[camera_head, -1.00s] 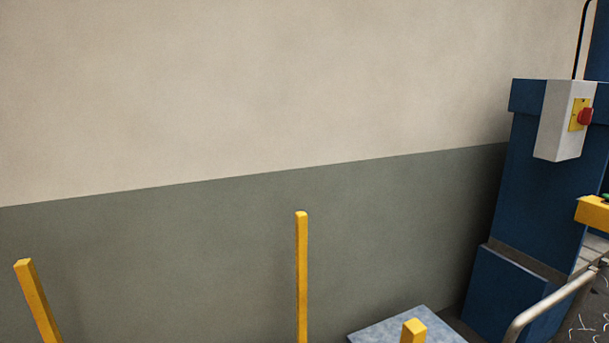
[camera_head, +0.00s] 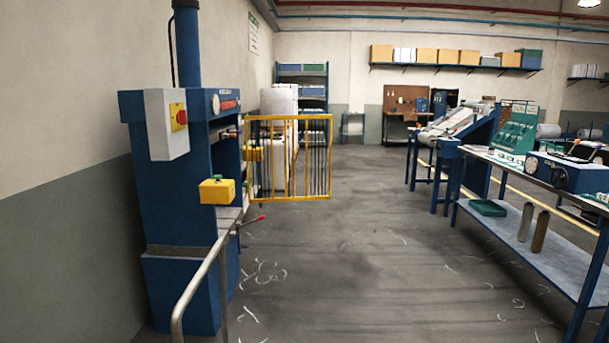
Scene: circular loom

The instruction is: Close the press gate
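The press (camera_head: 172,200) is a tall blue machine at the left, against the wall. The gate stands open, swung out from the far side of the press over the aisle. A grey box with a red knob (camera_head: 168,124) is on the press's near face. A yellow box with a green button (camera_head: 217,190) sits in front of the press. Neither of my grippers shows in the head view.
A bent metal rail (camera_head: 197,285) runs along the near side of the press. A workbench (camera_head: 555,258) with a blue machine and a lower shelf stands at the right. The grey floor (camera_head: 350,270) between them is open, with pale scraps on it. Shelves (camera_head: 301,90) stand at the back.

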